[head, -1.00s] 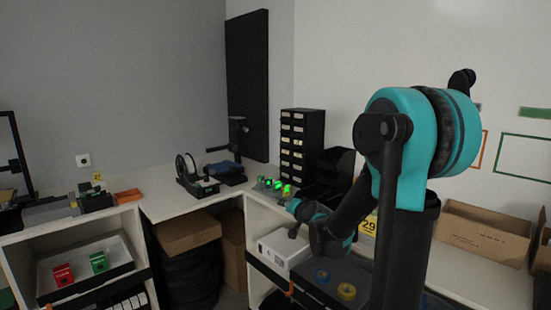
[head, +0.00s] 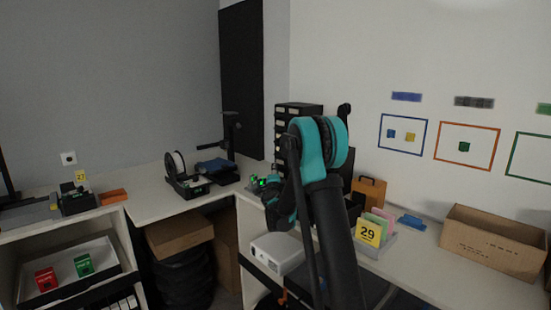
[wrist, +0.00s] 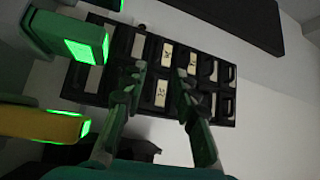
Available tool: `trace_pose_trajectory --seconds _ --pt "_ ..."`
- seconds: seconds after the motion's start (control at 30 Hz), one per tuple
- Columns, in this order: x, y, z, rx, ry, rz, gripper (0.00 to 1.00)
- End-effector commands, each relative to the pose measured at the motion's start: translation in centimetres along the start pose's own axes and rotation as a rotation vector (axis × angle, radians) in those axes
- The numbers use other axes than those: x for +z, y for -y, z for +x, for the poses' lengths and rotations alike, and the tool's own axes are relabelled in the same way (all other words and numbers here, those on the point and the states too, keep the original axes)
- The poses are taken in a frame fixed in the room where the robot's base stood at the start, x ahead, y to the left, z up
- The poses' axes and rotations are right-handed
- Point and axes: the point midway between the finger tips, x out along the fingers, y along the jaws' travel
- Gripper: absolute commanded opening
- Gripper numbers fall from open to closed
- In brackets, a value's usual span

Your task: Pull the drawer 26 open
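A black cabinet of small drawers with pale labels (head: 284,110) stands at the back of the counter in the head view, its lower part hidden by my arm. In the wrist view the cabinet (wrist: 228,120) fills the middle, turned sideways. Several labels carry dark marks, one at upper centre (wrist: 166,52) and one below it (wrist: 161,94); I cannot read which is drawer 26. My gripper (wrist: 160,76) is open, its two fingers apart and pointing at the drawer fronts, with nothing visible between them. I cannot tell whether it touches the cabinet.
Green-lit blocks, one green (wrist: 85,48) and one yellow (wrist: 45,126), are close at left in the wrist view. In the head view a spool holder (head: 184,180) stands left, a white box (head: 278,252) sits below my arm, and a cardboard box (head: 492,238) stands right.

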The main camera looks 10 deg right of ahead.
Motion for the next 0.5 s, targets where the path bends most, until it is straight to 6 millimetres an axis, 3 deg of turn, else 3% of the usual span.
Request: trace_pose_trajectory --seconds 0.5 --pt "0.0 0.0 10.3 0.0 0.001 -0.002 0.29"
